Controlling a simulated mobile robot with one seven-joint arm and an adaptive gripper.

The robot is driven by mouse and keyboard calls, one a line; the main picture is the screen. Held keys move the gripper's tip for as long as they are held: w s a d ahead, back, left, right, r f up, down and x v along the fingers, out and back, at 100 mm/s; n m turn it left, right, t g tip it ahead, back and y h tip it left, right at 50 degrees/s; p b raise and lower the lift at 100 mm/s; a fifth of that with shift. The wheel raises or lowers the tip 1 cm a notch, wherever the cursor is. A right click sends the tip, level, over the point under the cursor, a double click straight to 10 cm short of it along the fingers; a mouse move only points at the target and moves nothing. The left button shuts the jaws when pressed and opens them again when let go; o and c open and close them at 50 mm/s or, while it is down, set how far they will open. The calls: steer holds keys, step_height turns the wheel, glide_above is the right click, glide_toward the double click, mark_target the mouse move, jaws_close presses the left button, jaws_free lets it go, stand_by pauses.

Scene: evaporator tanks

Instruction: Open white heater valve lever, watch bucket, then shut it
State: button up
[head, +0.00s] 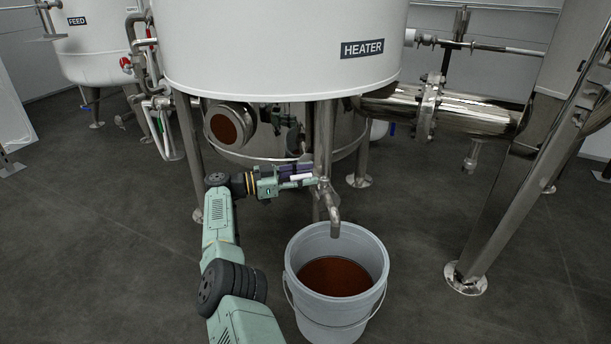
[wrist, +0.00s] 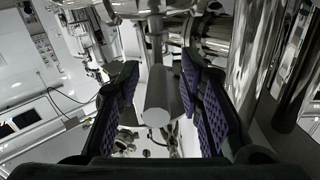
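The white valve lever (head: 303,177) sticks out to the left from the drain pipe (head: 324,140) under the tank labelled HEATER (head: 280,45). My gripper (head: 298,173) is at the lever, its purple-padded fingers on either side of it. In the wrist view, the lever's round end (wrist: 165,103) lies between my gripper's spread fingers (wrist: 162,80). A gap shows on the left; the right pad is close, and contact is unclear. The spout (head: 334,220) points down over the grey bucket (head: 331,316), which holds brown liquid (head: 336,277). No stream shows from the spout.
A thick steel pipe (head: 465,112) and a slanted steel leg (head: 490,205) stand to the right. Tank legs (head: 190,150) stand behind my arm. The FEED tank (head: 95,50) is at the back left. The floor left of my arm is clear.

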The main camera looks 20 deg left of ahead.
step_height(320, 180, up, 10)
steer(key=shift+f, duration=0.1)
stand_by(0.5)
